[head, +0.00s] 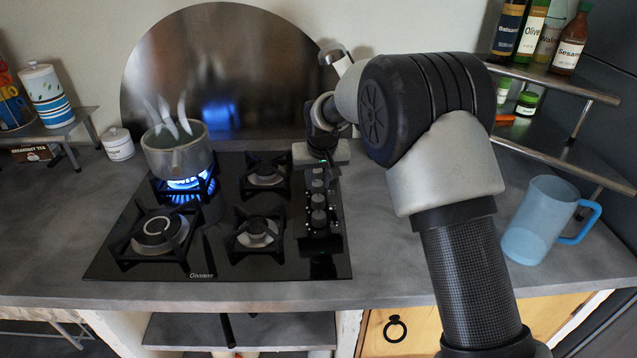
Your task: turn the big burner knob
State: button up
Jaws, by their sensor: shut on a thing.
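The black glass hob (225,262) has a column of grey burner knobs (319,217) along its right side. My gripper (319,164) points down over the far end of this column. It is shut on a knob there. My gripper body hides its fingertips and most of the held knob, so I cannot tell its size or how far it is turned. The nearer knobs are uncovered. A steaming grey pot (177,158) stands on the back left burner, which burns with a blue flame (187,184). The other burners show no flame.
A blue jug (538,222) stands on the counter at the right, under shelves with bottles (568,42). A white lidded jar (118,145) stands left of the pot. A round metal splashback (260,75) rises behind the hob. The counter's front left is clear.

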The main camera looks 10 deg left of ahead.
jog(key=m, duration=0.2)
jog(key=m+h, duration=0.2)
jog(key=m, duration=0.1)
jog(key=shift+s+a+m, duration=0.1)
jog(key=shift+a+m, duration=0.15)
jog(key=shift+m, duration=0.05)
jog(key=m+h+p, duration=0.1)
jog(key=m+h, duration=0.1)
jog(key=m, duration=0.2)
jog(key=shift+a+m, duration=0.1)
jog(key=shift+m, duration=0.2)
jog(key=o, duration=1.1)
jog(key=shift+c, duration=0.2)
jog(key=p+v, duration=0.1)
jog(key=v, duration=1.6)
jog(key=shift+w+a+r, duration=0.15)
jog(key=shift+w+r, duration=0.1)
